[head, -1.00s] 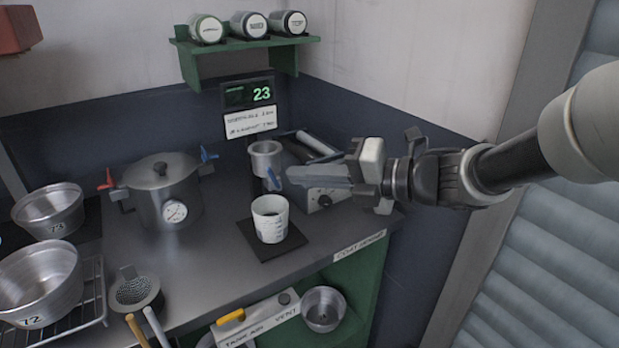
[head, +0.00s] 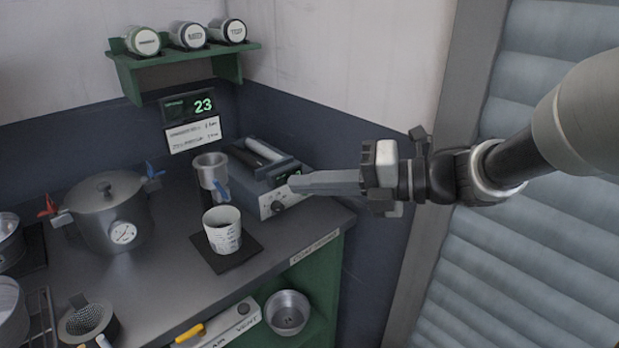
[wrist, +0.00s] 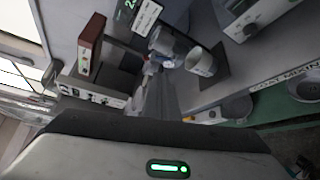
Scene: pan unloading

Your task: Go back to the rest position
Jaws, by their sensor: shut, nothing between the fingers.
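My gripper (head: 302,184) reaches in from the right in the head view. Its long grey fingers lie together, pointing left, with nothing held. The fingertips appear in front of the grey box device (head: 272,206) at the counter's right end; I cannot tell the exact gap. In the wrist view my gripper's pale housing fills the bottom and the fingertips are hard to make out. The white measuring cup (head: 222,232) stands upright on a dark square mat (head: 240,262), left of and below the fingertips. It also shows in the wrist view (wrist: 201,62).
A lidded pot (head: 100,210) with a gauge stands on the counter (head: 165,275) at left. A metal cup (head: 210,170) stands behind the white cup. A green shelf (head: 185,62) with several jars is above. A ribbed shutter (head: 540,260) is at right. A metal bowl (head: 288,312) sits below.

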